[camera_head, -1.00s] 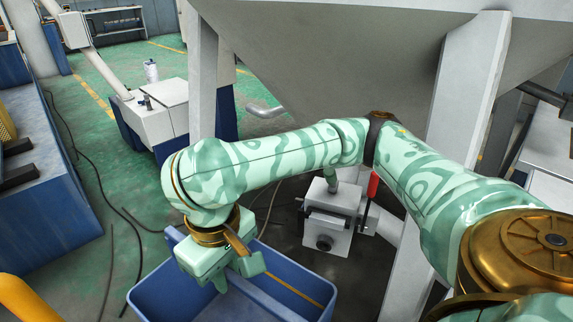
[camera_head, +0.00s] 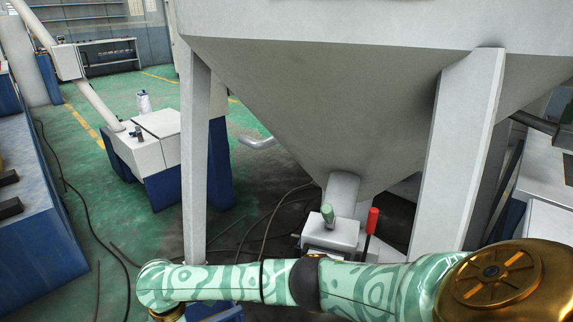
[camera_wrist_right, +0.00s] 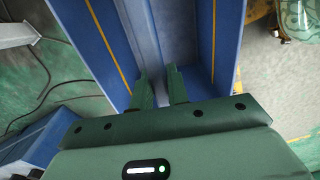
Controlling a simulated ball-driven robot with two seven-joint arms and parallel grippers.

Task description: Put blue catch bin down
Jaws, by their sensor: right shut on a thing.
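The blue catch bin (camera_wrist_right: 229,40) fills the upper middle of the right wrist view, with orange stripes along its sides. My right gripper (camera_wrist_right: 160,75) is shut on a part of the bin between its two green fingers. In the head view only a small blue piece of the bin (camera_head: 216,312) shows at the bottom edge, below my right arm. The right gripper itself is out of the head view. Whether the bin's underside touches the floor is hidden. My left gripper is in neither view.
A grey hopper (camera_head: 330,110) stands ahead on white legs, with an outlet valve (camera_head: 330,237) and a red-handled lever (camera_head: 372,222). A blue machine (camera_head: 40,245) stands at left. Black cables (camera_head: 85,210) cross the green floor (camera_head: 145,225). A white-and-blue cabinet (camera_head: 152,150) stands farther back.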

